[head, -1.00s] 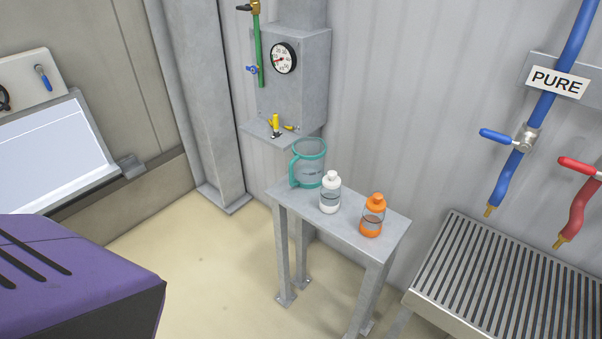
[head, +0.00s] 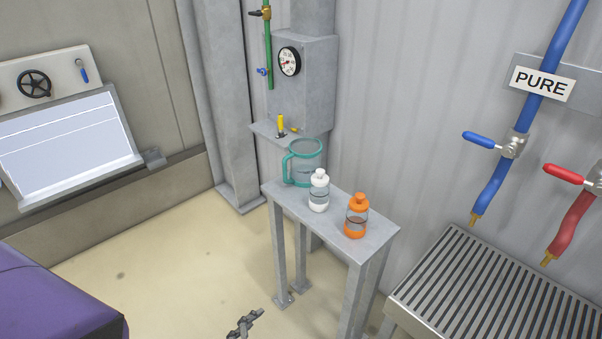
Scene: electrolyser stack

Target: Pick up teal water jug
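The teal water jug (head: 304,164) stands upright at the back left end of a small grey table (head: 284,192). It is see-through, with a teal rim and a teal handle on its left side. A white bottle (head: 319,192) stands just in front of it and to its right, overlapping its lower edge in the picture. Dark fingers of a gripper, seemingly my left gripper (head: 245,324), show at the bottom edge, below and apart from the table. They are small and cut off, so their opening is unclear. My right gripper is not in view.
An orange bottle (head: 356,216) stands near the table's front right. A wall box with a gauge (head: 289,62) and a shelf (head: 268,131) is behind the jug. A slatted metal bench (head: 470,290) is at right. A purple casing (head: 50,300) fills the lower left; floor between is clear.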

